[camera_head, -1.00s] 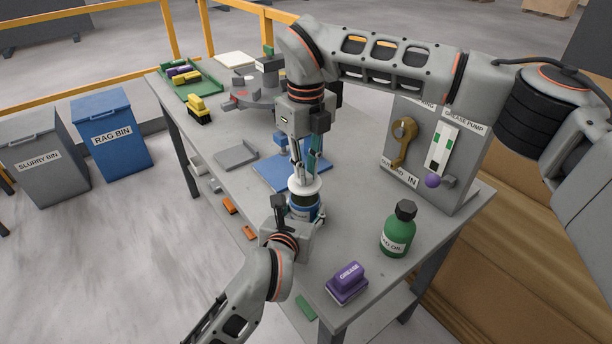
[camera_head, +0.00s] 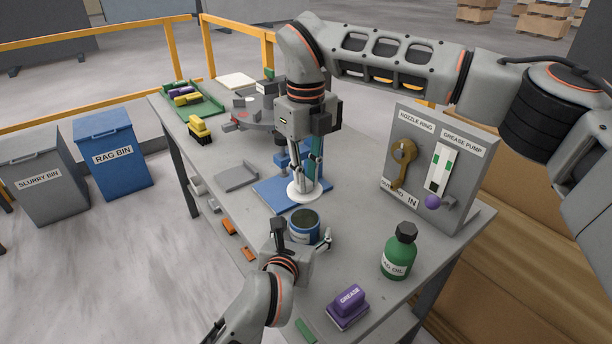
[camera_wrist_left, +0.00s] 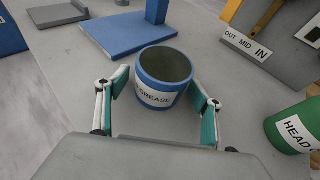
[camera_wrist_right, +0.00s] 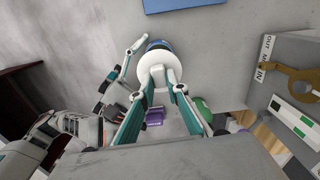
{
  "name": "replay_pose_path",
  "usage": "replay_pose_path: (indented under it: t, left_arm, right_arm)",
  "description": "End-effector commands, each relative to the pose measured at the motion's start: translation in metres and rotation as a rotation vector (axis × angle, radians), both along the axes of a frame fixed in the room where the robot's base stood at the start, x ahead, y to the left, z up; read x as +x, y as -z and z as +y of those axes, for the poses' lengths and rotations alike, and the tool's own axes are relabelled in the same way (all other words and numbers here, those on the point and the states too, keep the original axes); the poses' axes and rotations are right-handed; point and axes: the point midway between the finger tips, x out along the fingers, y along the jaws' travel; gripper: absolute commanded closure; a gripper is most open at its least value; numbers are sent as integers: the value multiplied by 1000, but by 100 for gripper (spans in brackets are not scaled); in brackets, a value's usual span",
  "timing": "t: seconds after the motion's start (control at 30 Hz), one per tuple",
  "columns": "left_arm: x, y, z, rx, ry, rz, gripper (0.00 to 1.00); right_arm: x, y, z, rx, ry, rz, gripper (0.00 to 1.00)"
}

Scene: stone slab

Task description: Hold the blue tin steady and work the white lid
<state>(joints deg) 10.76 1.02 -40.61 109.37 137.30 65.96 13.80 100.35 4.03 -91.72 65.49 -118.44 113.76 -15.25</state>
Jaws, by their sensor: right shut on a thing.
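The blue tin (camera_head: 304,226) with a white GREASE label stands upright and open on the slab; its dark inside also shows in the left wrist view (camera_wrist_left: 166,66). My left gripper (camera_head: 303,238) has its fingers on either side of the tin, open, with a gap visible at the left finger in the left wrist view. The round white lid (camera_head: 304,199) is off the tin, held above and just behind it. My right gripper (camera_head: 304,182) is shut on the lid's middle; the right wrist view shows the lid (camera_wrist_right: 150,58) covering part of the tin.
A green oil bottle (camera_head: 398,252) and a purple GREASE block (camera_head: 348,306) stand right of the tin. A grey panel (camera_head: 452,165) with a lever stands at the right. A blue plate (camera_head: 262,194) lies behind the tin. The table's left edge is close.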

Motion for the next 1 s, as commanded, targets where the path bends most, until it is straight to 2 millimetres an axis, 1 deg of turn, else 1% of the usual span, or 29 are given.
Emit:
replay_pose_path:
  t: [0.3,0.43,0.57,0.8,0.9,1.0]
  left_arm:
    - [-1,-1,0,0,0,-2,34]
    - [-9,-4,2,0,0,-2,34]
    - [-27,-12,7,-2,1,-1,34]
    - [-72,-31,19,-1,1,-1,34]
    - [-87,-37,22,-2,1,-1,34]
    - [-98,-42,25,0,1,0,34]
  right_arm:
    - [0,0,0,0,0,0,100]
    - [0,0,0,0,0,0,100]
    - [0,0,0,0,0,0,100]
    - [0,0,0,0,0,0,100]
    - [0,0,0,0,0,0,100]
    - [0,0,0,0,0,0,100]
